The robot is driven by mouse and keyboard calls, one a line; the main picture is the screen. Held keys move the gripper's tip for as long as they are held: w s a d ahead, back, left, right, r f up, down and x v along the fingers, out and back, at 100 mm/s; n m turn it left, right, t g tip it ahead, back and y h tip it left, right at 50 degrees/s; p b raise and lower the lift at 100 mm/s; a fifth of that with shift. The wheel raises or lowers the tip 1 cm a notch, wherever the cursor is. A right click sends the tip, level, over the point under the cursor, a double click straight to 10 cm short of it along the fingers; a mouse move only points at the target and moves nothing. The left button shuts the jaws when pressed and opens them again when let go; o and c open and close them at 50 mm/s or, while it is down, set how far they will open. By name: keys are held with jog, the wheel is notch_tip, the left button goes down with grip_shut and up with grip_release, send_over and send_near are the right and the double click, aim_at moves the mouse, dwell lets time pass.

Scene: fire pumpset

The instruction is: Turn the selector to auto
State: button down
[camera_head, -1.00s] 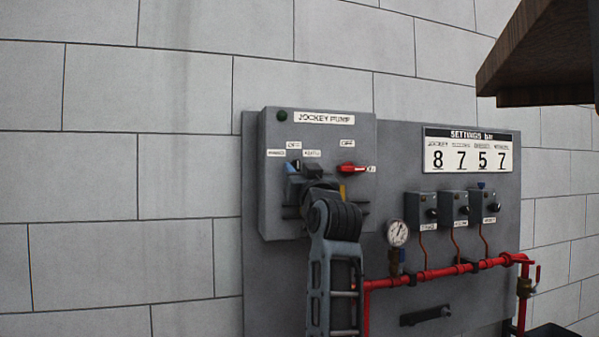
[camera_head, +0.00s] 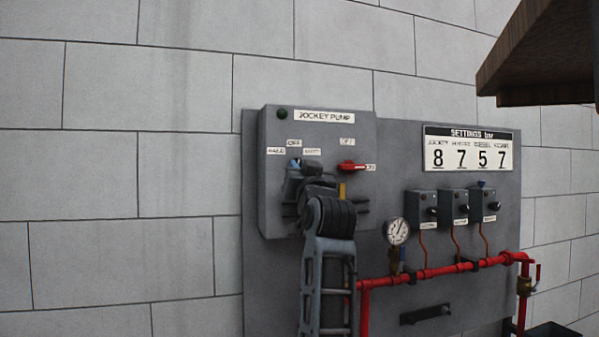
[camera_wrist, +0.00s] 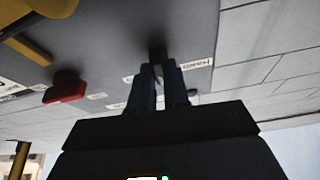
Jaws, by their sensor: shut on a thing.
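The grey jockey pump box (camera_head: 345,210) hangs on the wall board, with a white name plate at its top. Below are the selector's labels: HAND (camera_head: 276,151) at left, OFF (camera_head: 294,143) above, and one at right (camera_head: 312,151), too blurred to read here. My gripper (camera_head: 296,166) is at the box just under these labels and hides the selector in this view. In the wrist view, my gripper's two bluish fingers (camera_wrist: 158,72) are closed around the dark selector knob (camera_wrist: 157,53), close to the HAND label (camera_wrist: 196,64). Its pointing direction is not clear.
A red switch handle (camera_head: 348,167) sits right of my gripper, also seen in the wrist view (camera_wrist: 65,87). A gauge (camera_head: 397,231), red pipe (camera_head: 430,272) and several small grey boxes are further right. A brown overhang (camera_head: 540,60) juts in at top right.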

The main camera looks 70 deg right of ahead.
jog(key=shift+w+a+m+g+h+b, duration=0.1)
jog(key=shift+m+g+h+b, duration=0.2)
jog(key=shift+m+g+b, duration=1)
jog(key=shift+d+m+g+h+p, duration=0.1)
jog(key=shift+m+g+h, duration=0.3)
jog(key=shift+m, duration=1.9)
jog(key=shift+w+a+m+g+h+b, duration=0.15)
jog(key=shift+m+g+b, duration=0.6)
jog(key=shift+m, duration=1.05)
jog(key=shift+s, duration=0.15)
jog(key=c, duration=1.1)
grip_release()
jog(key=b+v, duration=0.2)
jog(key=v, duration=0.5)
jog(key=shift+a, duration=0.35)
jog(key=shift+s, duration=0.1)
